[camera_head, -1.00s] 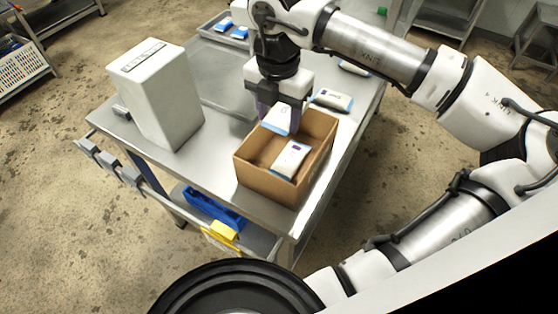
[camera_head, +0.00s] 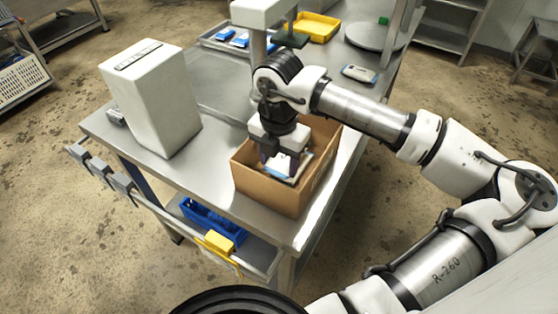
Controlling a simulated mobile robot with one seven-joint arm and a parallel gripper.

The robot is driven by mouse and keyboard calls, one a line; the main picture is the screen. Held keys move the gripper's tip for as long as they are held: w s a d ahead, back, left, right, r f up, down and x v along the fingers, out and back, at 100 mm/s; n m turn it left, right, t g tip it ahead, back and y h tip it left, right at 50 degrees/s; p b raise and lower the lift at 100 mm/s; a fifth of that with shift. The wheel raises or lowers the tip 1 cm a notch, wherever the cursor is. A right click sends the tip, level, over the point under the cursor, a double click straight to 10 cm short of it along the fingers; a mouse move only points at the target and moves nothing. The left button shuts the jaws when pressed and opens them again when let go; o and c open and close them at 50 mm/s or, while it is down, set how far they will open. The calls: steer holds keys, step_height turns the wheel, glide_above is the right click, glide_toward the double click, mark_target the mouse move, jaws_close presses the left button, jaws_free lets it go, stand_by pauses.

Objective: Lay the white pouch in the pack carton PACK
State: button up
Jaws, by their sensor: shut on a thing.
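The pack carton PACK (camera_head: 264,189) is an open brown cardboard box near the front right edge of the steel table. My gripper (camera_head: 280,157) points down inside the carton's opening and is shut on a white pouch (camera_head: 280,168). The pouch is low in the carton, partly covered by the fingers.
A tall white box (camera_head: 155,105) stands on the table left of the carton. A white pouch (camera_head: 358,73) lies farther back right. Behind are a tray with blue packs (camera_head: 240,40), a yellow bin (camera_head: 316,27) and a round grey plate (camera_head: 375,36).

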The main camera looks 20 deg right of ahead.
mark_target(279, 164)
steer(key=shift+f+b, duration=0.35)
steer(key=shift+b, duration=0.2)
steer(key=o, duration=1)
steer(key=shift+r, duration=0.1)
steer(key=shift+r, duration=0.1)
steer(key=shift+r+p, duration=0.25)
steer(key=shift+p, duration=0.35)
step_height(279, 164, up, 12)
steer(key=shift+f+b, duration=0.1)
steer(key=shift+b, duration=0.9)
